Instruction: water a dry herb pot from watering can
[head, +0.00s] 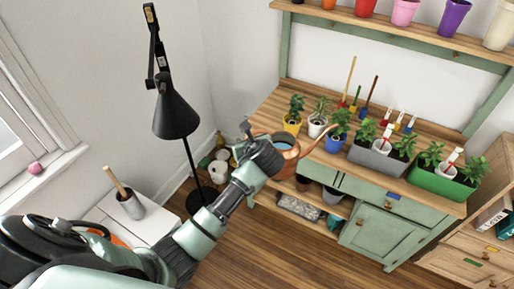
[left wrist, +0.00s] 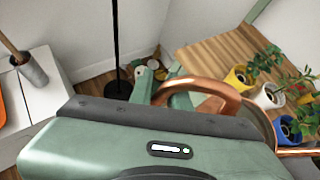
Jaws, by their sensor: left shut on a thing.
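My left gripper (head: 258,148) is shut on the copper watering can (head: 288,158) at the front left edge of the green potting bench. In the left wrist view the can's curved copper handle (left wrist: 205,86) passes at the jaws. Its long spout (head: 312,139) points right, towards the blue pot (head: 333,145) with a leafy herb. A yellow pot (head: 292,126) and a white pot (head: 317,130), both with plants, stand left of the blue one. I cannot tell which soil is dry. My right gripper is out of view.
A grey planter (head: 378,163) and a green planter (head: 440,184) fill the bench's front right. Upright garden tools stand behind the pots. A black floor lamp (head: 176,115) rises left of the bench. A shelf (head: 400,28) with colourful pots hangs above. Wooden floor is clear in front.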

